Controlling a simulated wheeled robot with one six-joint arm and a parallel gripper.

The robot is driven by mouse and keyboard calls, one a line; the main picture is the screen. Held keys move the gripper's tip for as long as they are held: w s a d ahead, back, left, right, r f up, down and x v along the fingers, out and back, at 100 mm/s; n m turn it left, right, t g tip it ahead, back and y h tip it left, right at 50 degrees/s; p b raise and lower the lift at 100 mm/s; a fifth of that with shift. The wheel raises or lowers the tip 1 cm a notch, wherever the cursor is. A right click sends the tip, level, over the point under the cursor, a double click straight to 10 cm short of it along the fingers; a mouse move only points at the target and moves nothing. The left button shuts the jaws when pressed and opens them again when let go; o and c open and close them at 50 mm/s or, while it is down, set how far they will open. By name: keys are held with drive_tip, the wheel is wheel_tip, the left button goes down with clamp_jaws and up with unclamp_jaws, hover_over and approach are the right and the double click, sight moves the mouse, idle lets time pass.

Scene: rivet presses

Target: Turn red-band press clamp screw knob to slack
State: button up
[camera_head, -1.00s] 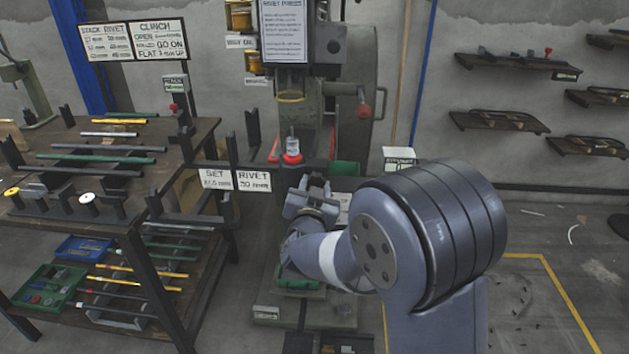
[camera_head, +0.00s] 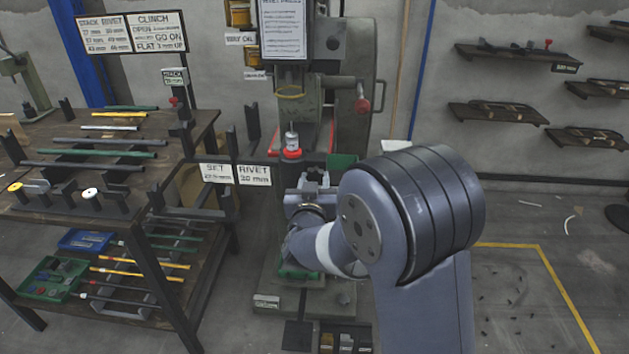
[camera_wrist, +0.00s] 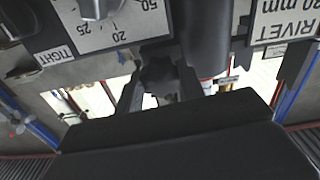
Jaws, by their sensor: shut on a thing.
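The red-band press (camera_head: 345,110) stands at the middle back. Its red ring (camera_head: 291,154) sits on a post in front of the ram. My gripper (camera_head: 312,184) is low at the front of the press, just below that ring. In the wrist view my gripper (camera_wrist: 160,90) points at the press face, with its fingers shut on a dark knob (camera_wrist: 158,69), which looks like the clamp screw knob. The fingers and palm hide much of it. A TIGHT label (camera_wrist: 54,53) is to its left. A numbered dial plate (camera_wrist: 110,30) is above left.
A RIVET sign (camera_head: 254,174) and a SET sign (camera_head: 216,174) stand just left of my gripper. A rack table (camera_head: 130,200) with rods fills the left. A red-knobbed lever (camera_head: 362,104) juts from the press on the right.

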drive_tip(key=shift+f, duration=0.1)
drive_tip(key=o, duration=1)
drive_tip(key=s, duration=1)
drive_tip(key=shift+s+a, duration=0.15)
drive_tip(key=shift+s, duration=0.25)
drive_tip(key=shift+w, duration=0.1)
drive_tip(key=w, duration=1)
drive_tip(key=shift+w, duration=0.3)
drive_tip(key=shift+s, duration=0.1)
